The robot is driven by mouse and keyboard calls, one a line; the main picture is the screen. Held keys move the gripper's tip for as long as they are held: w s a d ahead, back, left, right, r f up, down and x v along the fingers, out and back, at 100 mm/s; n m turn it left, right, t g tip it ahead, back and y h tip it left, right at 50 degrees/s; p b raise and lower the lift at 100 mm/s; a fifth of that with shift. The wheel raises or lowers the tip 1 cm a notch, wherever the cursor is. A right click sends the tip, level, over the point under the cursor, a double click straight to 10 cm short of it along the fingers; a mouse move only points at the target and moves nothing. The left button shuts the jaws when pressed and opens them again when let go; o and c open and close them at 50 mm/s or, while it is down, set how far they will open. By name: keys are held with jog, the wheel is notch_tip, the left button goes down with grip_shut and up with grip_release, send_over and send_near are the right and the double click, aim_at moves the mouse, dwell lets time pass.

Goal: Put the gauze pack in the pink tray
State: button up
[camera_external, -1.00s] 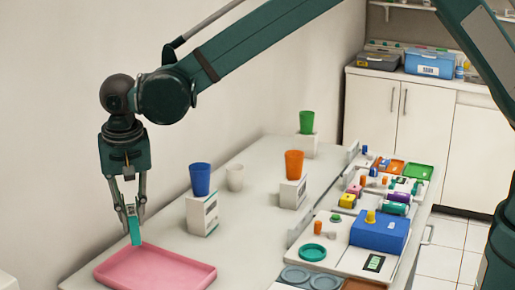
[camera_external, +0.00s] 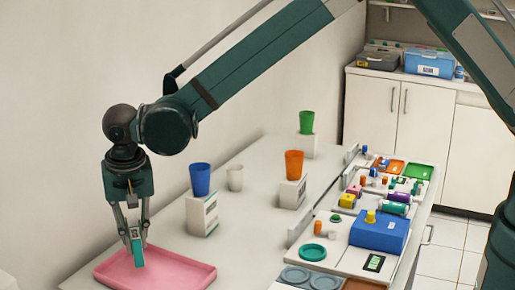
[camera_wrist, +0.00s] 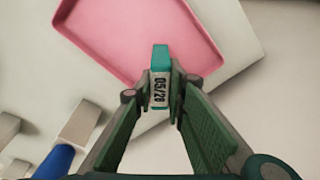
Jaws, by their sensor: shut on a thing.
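The pink tray (camera_external: 180,272) lies flat at the near left end of the white table; it also shows at the top of the wrist view (camera_wrist: 95,28). My gripper (camera_external: 135,238) points down over the tray. It is shut on the gauze pack (camera_external: 138,257), a small teal block with a pale label. In the wrist view the gauze pack (camera_wrist: 161,58) sits between the fingertips, with the label reading "05/28". Its lower end appears over the tray's inside; whether it touches the tray floor I cannot tell.
A blue cup (camera_external: 200,180) on a white box stands right of my gripper, with a white cup (camera_external: 235,178) beyond. An orange cup (camera_external: 294,165) and a green cup (camera_external: 306,122) stand farther back. A blue box (camera_external: 379,233) and small items fill the right side.

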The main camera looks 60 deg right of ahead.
aim_at(143, 244)
jog(key=shift+f, duration=1.85)
jog(key=shift+f, duration=0.1)
jog(key=o, duration=0.8)
jog(key=shift+c, duration=0.2)
jog(key=r, duration=0.4)
jog(key=s+r, duration=0.1)
jog(key=r, duration=0.3)
jog(key=a+r, duration=0.1)
jog(key=r, duration=0.3)
jog(key=shift+s+a, duration=0.1)
jog(key=shift+s, duration=0.05)
jog(key=shift+r, duration=0.1)
